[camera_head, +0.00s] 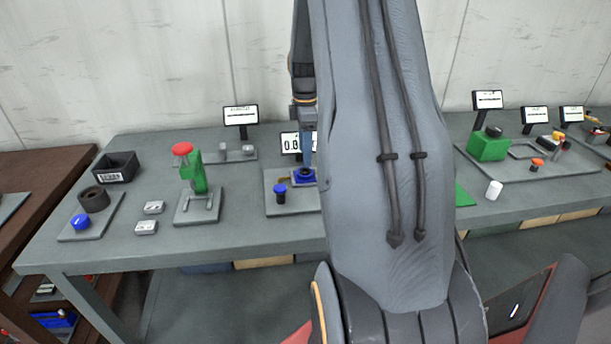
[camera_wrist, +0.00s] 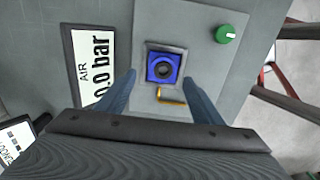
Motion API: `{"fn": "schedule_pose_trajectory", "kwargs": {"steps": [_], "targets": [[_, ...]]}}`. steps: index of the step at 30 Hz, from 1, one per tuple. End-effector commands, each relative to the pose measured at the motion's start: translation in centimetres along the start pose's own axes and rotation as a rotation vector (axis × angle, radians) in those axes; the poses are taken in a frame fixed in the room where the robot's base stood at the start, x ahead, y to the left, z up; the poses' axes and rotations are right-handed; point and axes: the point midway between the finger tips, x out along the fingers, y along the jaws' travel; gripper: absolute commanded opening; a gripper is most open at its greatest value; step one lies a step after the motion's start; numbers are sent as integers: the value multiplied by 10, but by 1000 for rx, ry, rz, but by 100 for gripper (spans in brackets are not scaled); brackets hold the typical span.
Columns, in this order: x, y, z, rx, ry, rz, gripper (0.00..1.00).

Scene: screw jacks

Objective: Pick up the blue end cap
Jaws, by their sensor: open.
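The blue end cap (camera_wrist: 152,73) looks to be the square blue piece with a dark round ring in its middle. It sits in a grey square seat on a plate in the wrist view, and in the head view (camera_head: 298,181) it is partly behind my gripper. My gripper (camera_wrist: 159,78) is open, with one finger on each side of the cap in the picture and nothing between them. In the head view the gripper (camera_head: 307,168) points down over the cap. I cannot tell whether the fingers touch it.
A brass elbow (camera_wrist: 172,98) lies beside the cap. A green knob (camera_wrist: 225,34) and an AIR display (camera_wrist: 95,68) stand nearby. A blue-topped post (camera_head: 280,190) stands left of the cap.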

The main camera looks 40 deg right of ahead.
Motion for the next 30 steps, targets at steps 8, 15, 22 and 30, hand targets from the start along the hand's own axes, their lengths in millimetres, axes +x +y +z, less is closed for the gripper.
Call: {"fn": "schedule_pose_trajectory", "kwargs": {"steps": [8, 15, 22, 30], "targets": [[27, -6, 0, 0, 0, -4, 61], [55, -7, -1, 0, 0, -1, 61], [61, -6, -1, 1, 0, 1, 61], [61, -6, -1, 1, 0, 1, 32]]}}
